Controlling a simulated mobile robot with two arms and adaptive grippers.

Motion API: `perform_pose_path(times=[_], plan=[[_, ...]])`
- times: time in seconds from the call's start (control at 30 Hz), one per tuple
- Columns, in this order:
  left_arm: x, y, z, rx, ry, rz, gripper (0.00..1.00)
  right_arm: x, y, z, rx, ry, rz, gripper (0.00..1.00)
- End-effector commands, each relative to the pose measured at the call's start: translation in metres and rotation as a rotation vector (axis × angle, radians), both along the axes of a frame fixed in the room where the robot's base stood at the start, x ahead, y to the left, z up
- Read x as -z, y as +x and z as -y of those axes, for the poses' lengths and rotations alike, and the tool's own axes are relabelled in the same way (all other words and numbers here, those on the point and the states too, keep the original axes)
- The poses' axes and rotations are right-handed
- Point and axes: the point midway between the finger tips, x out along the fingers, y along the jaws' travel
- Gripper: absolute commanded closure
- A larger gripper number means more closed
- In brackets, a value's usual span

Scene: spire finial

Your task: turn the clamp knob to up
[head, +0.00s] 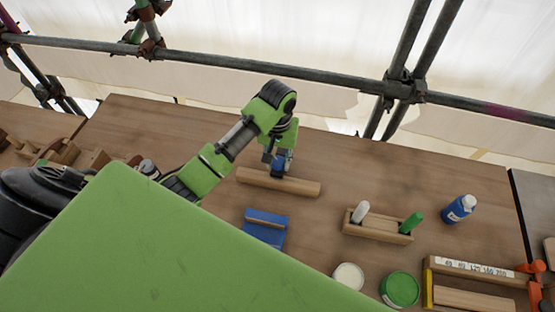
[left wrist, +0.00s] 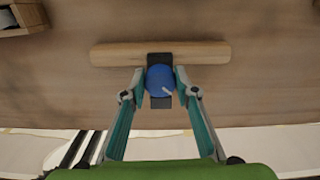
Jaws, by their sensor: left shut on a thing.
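The clamp knob (left wrist: 160,79) is round and blue, with a short white mark that points to the lower right in the left wrist view. It sits on a dark clamp block (left wrist: 160,102) that crosses a wooden bar (left wrist: 108,54). My left gripper (left wrist: 160,84) is shut on the knob, one finger on each side. In the head view the left gripper (head: 280,166) reaches down to the knob at the wooden bar (head: 300,187), and its fingers mostly hide the knob. My right gripper is not in view.
On the wooden bench (head: 330,155) lie a blue block (head: 264,228), a wooden holder (head: 376,230) with a white and a green item, a blue bottle (head: 458,208), a white pot (head: 348,276) and a green-lidded pot (head: 400,290). Scaffold tubes (head: 230,62) run behind.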

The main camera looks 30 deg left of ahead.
Motion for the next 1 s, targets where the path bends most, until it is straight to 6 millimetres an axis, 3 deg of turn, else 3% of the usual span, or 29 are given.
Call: perform_pose_path(times=[1.0], plan=[[-0.0031,0.0053,0.0022,-0.968,-0.004,0.009,0.93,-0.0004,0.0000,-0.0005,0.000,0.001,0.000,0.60]])
